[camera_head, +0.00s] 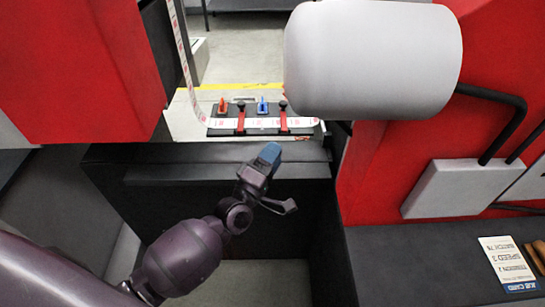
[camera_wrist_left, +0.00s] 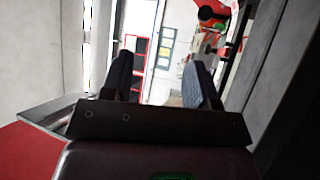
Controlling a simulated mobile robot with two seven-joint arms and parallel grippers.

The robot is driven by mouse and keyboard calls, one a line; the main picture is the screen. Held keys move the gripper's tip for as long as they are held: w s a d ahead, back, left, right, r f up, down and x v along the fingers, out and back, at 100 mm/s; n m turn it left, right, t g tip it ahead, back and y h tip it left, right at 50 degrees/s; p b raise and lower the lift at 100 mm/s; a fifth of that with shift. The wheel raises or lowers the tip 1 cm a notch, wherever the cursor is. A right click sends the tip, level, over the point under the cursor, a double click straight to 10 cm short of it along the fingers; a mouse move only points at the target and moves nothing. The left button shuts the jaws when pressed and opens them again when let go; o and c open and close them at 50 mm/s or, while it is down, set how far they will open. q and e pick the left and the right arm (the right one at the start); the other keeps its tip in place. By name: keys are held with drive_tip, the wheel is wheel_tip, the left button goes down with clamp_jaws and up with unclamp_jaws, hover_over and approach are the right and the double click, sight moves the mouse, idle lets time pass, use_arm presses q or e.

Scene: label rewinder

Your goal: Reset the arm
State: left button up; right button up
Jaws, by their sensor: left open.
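My left arm comes in from the lower left in the head view. My left gripper (camera_head: 279,181) is open and empty, in front of the dark machine bed. One finger, with a blue pad, points up toward the bed's top edge, and the other points right. In the left wrist view the two fingers of the gripper (camera_wrist_left: 160,82) stand wide apart with nothing between them. A splice plate (camera_head: 262,123) with red clamps and orange and blue pieces lies just beyond the gripper, with a white label strip (camera_head: 190,75) running over it. My right gripper is not in view.
A large pale grey roll (camera_head: 372,60) overhangs at upper right. Red machine panels (camera_head: 75,65) stand at both sides. A grey box (camera_head: 462,188) with black cables is on the right. A card (camera_head: 508,263) lies on the dark ledge at lower right.

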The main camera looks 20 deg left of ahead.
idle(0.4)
use_arm(q)
drive_tip(key=s+a+f+m+g+y, duration=0.1)
drive_tip(key=s+a+f+m+g, duration=0.2)
drive_tip(key=s+f+m, duration=0.2)
drive_tip(key=s+a+f+m+g+y+p, duration=0.1)
drive_tip(key=s+a+f+m+g+y, duration=0.1)
drive_tip(key=s, duration=1)
drive_tip(key=s+a+f+m+g+y+p, duration=0.1)
drive_tip(key=s+a+f+m+g, duration=0.3)
drive_tip(key=s+f+m, duration=0.3)
drive_tip(key=shift+s+f+m+g, duration=0.35)
drive_tip(key=shift+s+g, duration=0.25)
drive_tip(key=shift+s, duration=0.35)
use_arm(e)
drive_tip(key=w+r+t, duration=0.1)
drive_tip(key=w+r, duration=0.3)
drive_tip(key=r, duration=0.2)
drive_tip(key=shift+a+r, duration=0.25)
